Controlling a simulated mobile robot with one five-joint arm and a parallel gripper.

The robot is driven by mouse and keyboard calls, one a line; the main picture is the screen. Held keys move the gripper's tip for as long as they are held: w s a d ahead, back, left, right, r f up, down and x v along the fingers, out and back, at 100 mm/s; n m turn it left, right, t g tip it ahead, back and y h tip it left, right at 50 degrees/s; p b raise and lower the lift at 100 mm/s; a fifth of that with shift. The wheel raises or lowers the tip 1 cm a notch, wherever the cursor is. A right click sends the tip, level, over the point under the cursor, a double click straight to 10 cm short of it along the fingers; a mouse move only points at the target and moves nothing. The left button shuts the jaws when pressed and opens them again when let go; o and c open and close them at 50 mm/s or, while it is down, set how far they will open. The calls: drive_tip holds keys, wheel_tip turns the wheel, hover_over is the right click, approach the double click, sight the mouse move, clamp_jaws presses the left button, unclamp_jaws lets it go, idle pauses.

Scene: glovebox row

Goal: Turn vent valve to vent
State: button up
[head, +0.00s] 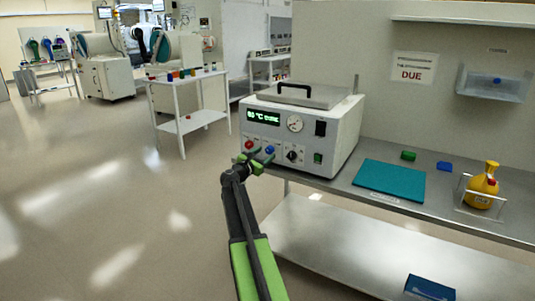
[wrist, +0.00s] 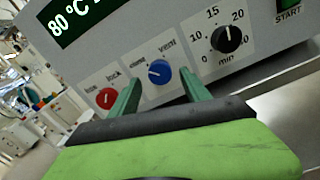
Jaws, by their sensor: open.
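The vent valve is a blue knob (wrist: 160,71) on the front panel of a white box-shaped unit (head: 341,135). A label that seems to read "close" is at its upper left and "vent" at its upper right. Its white mark appears to point left, towards the "close" side. The knob also shows in the head view (head: 269,150). My gripper (wrist: 161,79) is open, its green fingers on either side of the blue knob in the picture. It holds nothing. I cannot tell how far the fingertips are from the panel. The gripper also shows in the head view (head: 262,157), before the panel.
A red knob (wrist: 106,98) is left of the blue one, and a black timer knob (wrist: 229,39) is right of it. The unit stands on a grey bench with a teal mat (head: 389,180) and a yellow bottle (head: 481,188). Floor at left is clear.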

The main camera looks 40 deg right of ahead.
drive_tip(key=shift+x, duration=1.15)
drive_tip(key=shift+c, duration=0.4)
clamp_jaws()
drive_tip(key=shift+w, duration=0.1)
